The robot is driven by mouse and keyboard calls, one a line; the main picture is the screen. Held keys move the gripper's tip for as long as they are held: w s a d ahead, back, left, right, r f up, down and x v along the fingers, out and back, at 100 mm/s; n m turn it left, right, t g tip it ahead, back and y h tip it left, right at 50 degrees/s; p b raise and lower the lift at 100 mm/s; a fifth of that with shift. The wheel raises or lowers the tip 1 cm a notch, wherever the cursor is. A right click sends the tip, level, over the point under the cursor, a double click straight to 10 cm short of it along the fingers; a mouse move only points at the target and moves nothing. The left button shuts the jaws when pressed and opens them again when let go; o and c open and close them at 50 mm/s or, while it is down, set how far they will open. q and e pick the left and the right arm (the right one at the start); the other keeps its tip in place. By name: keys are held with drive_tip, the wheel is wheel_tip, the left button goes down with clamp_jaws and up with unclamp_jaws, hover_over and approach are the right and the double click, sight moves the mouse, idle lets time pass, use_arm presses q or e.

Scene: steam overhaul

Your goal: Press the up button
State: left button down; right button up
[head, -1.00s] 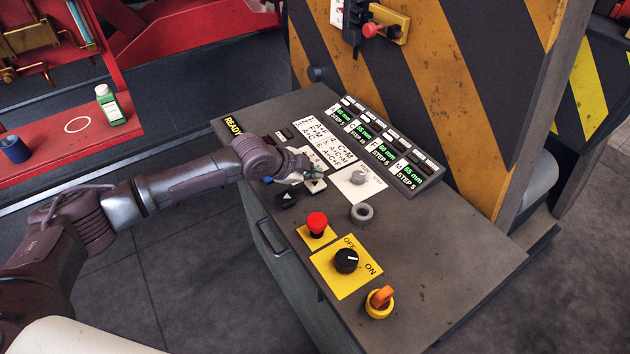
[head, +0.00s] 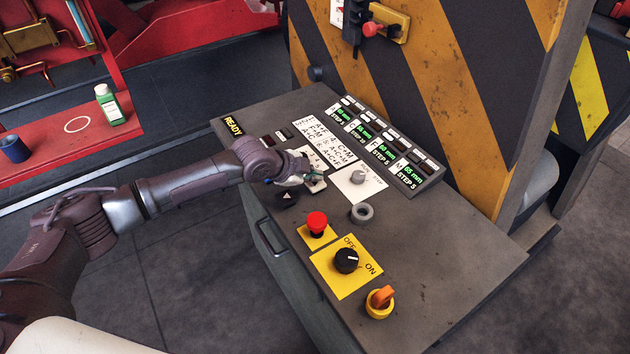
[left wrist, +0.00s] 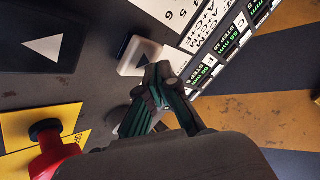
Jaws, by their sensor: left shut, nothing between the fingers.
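A black button with a white triangle (head: 287,197) sits on the sloping top of the grey control console (head: 440,270). My left gripper (head: 306,179) is shut and empty, low over the console at the white button. In the left wrist view the shut fingers (left wrist: 160,82) overlap the edge of the white button; I cannot tell whether they touch it. My right gripper is not in view.
A red mushroom button (head: 317,222), a black OFF/ON knob (head: 346,260) and an orange switch (head: 381,297) stand nearer on the console. A grey knob (head: 358,177) and a row of displays (head: 385,145) lie beyond the gripper. A striped panel (head: 400,90) rises behind.

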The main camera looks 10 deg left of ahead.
sight(314, 184)
use_arm(q)
drive_tip(key=shift+f+b, duration=0.35)
drive_tip(key=shift+f, duration=0.35)
idle(0.6)
drive_tip(key=shift+r, duration=0.1)
drive_tip(key=shift+r+p, duration=0.95)
drive_tip(key=shift+r, duration=0.1)
wheel_tip(314, 184, up, 6)
drive_tip(key=p, duration=0.5)
idle(0.5)
